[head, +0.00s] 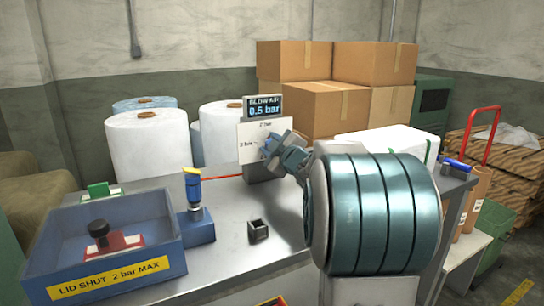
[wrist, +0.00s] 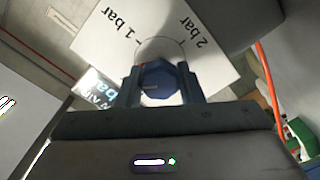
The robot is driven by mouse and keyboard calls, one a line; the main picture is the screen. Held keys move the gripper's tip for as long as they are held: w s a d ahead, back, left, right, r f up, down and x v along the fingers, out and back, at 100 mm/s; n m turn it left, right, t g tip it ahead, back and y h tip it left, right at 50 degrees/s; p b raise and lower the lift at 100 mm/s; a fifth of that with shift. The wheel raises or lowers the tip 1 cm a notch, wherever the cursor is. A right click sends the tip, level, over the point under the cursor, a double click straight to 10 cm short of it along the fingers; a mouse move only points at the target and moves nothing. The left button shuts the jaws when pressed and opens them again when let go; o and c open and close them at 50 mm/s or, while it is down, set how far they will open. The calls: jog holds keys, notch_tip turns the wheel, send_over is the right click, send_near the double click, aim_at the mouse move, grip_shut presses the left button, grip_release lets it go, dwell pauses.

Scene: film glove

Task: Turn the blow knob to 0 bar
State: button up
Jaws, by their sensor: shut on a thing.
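The blow knob (wrist: 158,78) is blue and many-sided, set on a white dial plate (wrist: 222,62) printed with 1 bar and 2 bar. My gripper (wrist: 160,88) is shut on the knob, one finger on each side. In the head view my gripper (head: 273,146) reaches the front of the dial plate (head: 250,130) and hides most of the knob. The BLOW AIR display (head: 264,107) above the plate reads 0.5 bar. The 0 bar mark is not visible in either view.
On the grey bench (head: 240,215) stand a blue tray (head: 120,265) labelled LID SHUT 2 bar MAX, a blue-and-yellow device (head: 196,205) and a small dark holder (head: 258,230). White rolls (head: 148,145) and cardboard boxes (head: 325,102) stand behind.

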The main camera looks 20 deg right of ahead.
jog(key=n+b, duration=0.2)
jog(key=n, duration=0.1)
jog(key=n+b, duration=0.1)
jog(key=shift+f+n+b, duration=0.25)
jog(key=shift+n+b, duration=0.05)
jog(key=shift+b, duration=0.05)
jog(key=shift+n+b, duration=1.1)
jog(key=shift+n, duration=0.4)
jog(key=shift+r, duration=0.1)
jog(key=o, duration=1)
jog(key=shift+c, duration=0.2)
jog(key=shift+s, duration=0.1)
jog(key=s+p, duration=0.1)
jog(key=s, duration=1.2)
jog(key=shift+s+d, duration=0.2)
jog(key=shift+s, duration=0.15)
jog(key=shift+p, duration=0.3)
